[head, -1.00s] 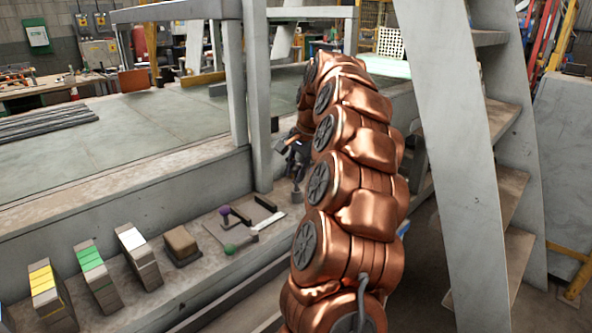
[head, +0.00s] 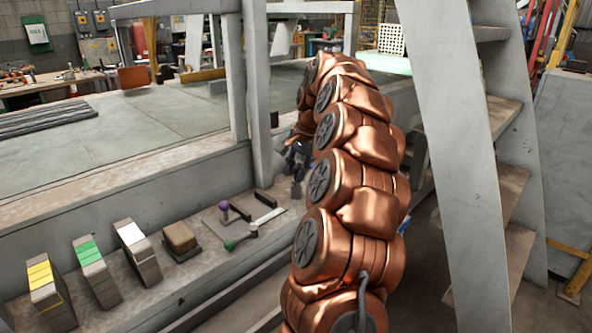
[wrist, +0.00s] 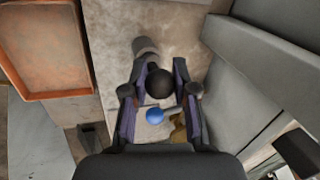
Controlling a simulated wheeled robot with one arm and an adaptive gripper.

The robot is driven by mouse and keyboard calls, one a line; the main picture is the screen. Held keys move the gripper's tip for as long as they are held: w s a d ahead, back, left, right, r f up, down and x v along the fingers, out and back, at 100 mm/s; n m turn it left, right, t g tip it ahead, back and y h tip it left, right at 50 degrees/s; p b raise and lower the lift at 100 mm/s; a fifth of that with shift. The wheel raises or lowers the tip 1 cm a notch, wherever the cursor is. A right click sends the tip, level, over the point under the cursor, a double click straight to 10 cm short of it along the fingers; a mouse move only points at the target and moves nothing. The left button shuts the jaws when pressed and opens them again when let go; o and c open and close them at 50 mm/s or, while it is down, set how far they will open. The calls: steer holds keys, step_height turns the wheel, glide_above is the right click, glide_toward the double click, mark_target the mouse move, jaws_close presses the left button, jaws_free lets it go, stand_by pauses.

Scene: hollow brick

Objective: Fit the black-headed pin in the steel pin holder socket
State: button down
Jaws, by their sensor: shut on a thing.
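The black-headed pin shows its round black head (wrist: 159,83) between the two fingers of my gripper (wrist: 160,98) in the wrist view. My gripper is shut on it. A grey cylindrical piece (wrist: 145,48) shows just beyond the head; I cannot tell whether it is the pin's shank or part of the holder. In the head view my gripper (head: 296,165) is small and partly hidden by my copper arm, over the ledge beside the frame post. I cannot make out the steel pin holder socket for certain in either view.
A blue ball (wrist: 154,115) lies below the black head in the wrist view, and an orange tray (wrist: 40,93) is at upper left. In the head view, purple-headed (head: 224,206) and green-headed (head: 230,245) pins stand near several blocks on the ledge. A post (head: 257,100) rises close to my gripper.

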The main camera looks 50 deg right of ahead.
steer(key=shift+f, duration=0.45)
steer(key=c, duration=0.8)
jaws_free()
steer(key=shift+v, duration=6)
